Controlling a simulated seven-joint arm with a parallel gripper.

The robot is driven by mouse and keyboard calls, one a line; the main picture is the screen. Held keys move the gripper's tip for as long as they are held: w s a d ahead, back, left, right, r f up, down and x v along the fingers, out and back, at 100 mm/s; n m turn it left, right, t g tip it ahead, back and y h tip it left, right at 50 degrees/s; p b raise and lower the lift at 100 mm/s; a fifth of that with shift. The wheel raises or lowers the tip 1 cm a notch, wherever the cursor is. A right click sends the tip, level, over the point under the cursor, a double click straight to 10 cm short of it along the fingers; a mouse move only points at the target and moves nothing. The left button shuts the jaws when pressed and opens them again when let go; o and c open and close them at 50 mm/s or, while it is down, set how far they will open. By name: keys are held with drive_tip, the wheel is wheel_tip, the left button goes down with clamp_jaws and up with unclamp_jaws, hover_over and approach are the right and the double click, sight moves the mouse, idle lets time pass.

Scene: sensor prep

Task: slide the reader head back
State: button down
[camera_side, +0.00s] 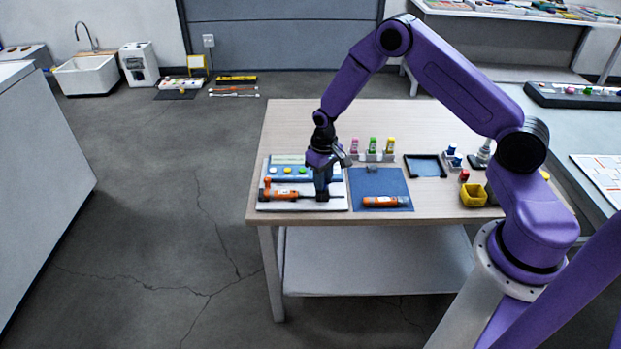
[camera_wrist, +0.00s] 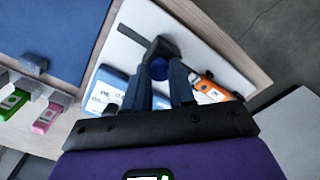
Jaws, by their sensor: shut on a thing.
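A white board (camera_side: 335,207) lies at the left end of the table, with a dark slotted rail at its front. My gripper (camera_side: 322,188) points down over this board and is shut on a dark block, which appears to be the reader head. In the wrist view the block (camera_wrist: 163,47) shows between the fingertips of my gripper (camera_wrist: 160,75), with a blue round part on it. An orange device (camera_side: 281,195) lies just left of the gripper on the same board. The fingers hide part of the block and rail in the side view.
A blue panel with coloured buttons (camera_side: 288,172) sits behind the orange device. To the right, a blue mat (camera_side: 380,184) holds an orange tube (camera_side: 382,202). Behind it stand several coloured vials (camera_side: 372,146). A yellow bin (camera_side: 473,195) is at the right.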

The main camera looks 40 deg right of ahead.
drive_tip(key=shift+s+d, duration=0.7)
drive_tip(key=shift+d, duration=0.05)
drive_tip(key=c, duration=0.9)
unclamp_jaws()
drive_tip(key=shift+r, duration=0.55)
wheel_tip(320, 180, up, 16)
drive_tip(key=shift+r, duration=0.2)
